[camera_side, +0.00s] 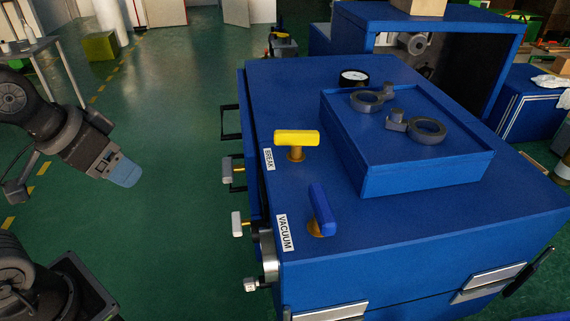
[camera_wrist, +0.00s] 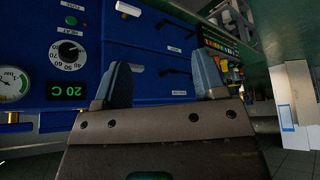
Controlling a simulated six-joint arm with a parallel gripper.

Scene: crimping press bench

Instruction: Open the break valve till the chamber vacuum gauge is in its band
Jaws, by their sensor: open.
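The break valve's yellow T-handle (camera_side: 297,138) stands on a brass stem on the blue machine's top, beside the BREAK label; its bar lies left to right. The blue VACUUM handle (camera_side: 321,208) stands nearer the camera, its bar crosswise to the yellow one. A round white-faced gauge (camera_side: 354,77) sits at the back of the top; its reading is too small to tell. My gripper (camera_side: 122,171) is at the left over the floor, well apart from both handles. In the wrist view its blue fingers (camera_wrist: 160,78) are spread and empty.
A raised blue lid (camera_side: 400,168) carries grey ring fittings. In the wrist view, a bar gauge (camera_wrist: 12,84) with a green band is cut off at the left edge, near a HEAT knob (camera_wrist: 70,52) and a 20 C display (camera_wrist: 69,90). Open floor lies between my gripper and the machine.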

